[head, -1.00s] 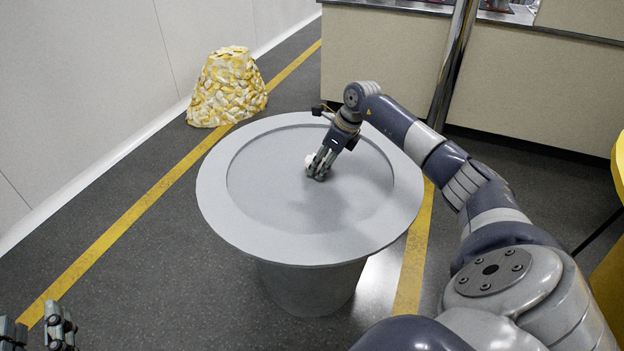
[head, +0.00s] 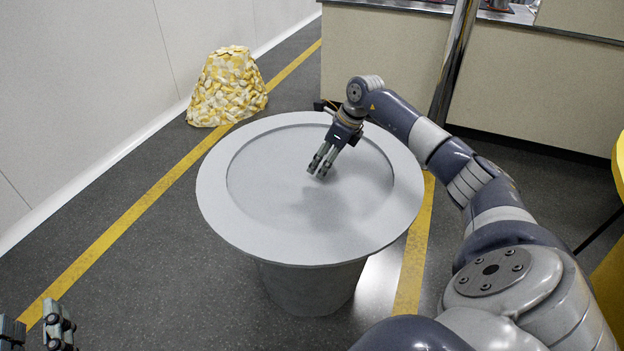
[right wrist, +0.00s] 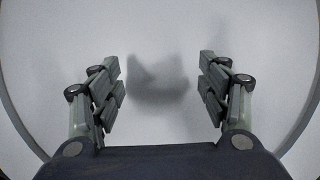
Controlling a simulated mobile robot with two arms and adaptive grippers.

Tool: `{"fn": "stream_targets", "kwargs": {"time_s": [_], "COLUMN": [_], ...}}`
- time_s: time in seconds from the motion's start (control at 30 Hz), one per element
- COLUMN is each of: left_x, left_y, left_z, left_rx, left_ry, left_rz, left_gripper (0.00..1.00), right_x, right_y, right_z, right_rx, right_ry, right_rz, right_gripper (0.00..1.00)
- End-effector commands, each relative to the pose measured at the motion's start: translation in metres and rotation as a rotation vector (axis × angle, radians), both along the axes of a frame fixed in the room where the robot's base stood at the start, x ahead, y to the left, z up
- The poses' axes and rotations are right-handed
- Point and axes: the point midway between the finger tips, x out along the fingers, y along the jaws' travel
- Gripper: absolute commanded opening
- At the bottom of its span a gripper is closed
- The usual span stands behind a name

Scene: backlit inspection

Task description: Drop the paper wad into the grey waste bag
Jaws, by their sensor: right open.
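The grey waste bag (head: 220,205) is a round, wide-rimmed grey container in the middle of the head view. Its inner area is pale and smooth. My right gripper (head: 318,171) hangs over its opening, fingers pointing down. In the right wrist view the right gripper (right wrist: 160,80) is open, with nothing between its fingers. Below them is only a pale surface with a dark shadow. The paper wad is not visible in either current view. My left gripper (head: 38,330) is at the lower left corner of the head view, partly cut off, its fingers apart and empty.
A yellow-and-white patterned mound (head: 228,88) stands on the floor by the wall, behind the bag to the left. A beige counter (head: 540,95) and a metal pole (head: 455,65) are behind to the right. A yellow edge shows at far right. Floor left of the bag is clear.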

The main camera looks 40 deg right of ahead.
Motion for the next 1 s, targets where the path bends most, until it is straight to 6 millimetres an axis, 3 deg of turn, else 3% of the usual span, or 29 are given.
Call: {"fn": "stream_targets", "kwargs": {"time_s": [0.3,0.5,1.0], "left_x": [0.000,0.000,0.000], "left_y": [0.000,0.000,0.000], "left_z": [0.000,0.000,0.000], "left_rx": [0.000,0.000,0.001], "left_ry": [0.000,0.001,0.001], "left_rz": [0.000,0.000,0.000], "left_gripper": [0.40,0.40,0.40], "right_x": [-0.023,-0.033,-0.036], "right_y": [-0.012,-0.016,-0.017], "right_z": [0.064,0.089,0.097], "right_rx": [-0.004,-0.003,-0.001], "right_ry": [-0.003,-0.001,0.000], "right_rz": [-0.002,-0.001,0.000], "right_gripper": [0.69,0.69,0.69]}}
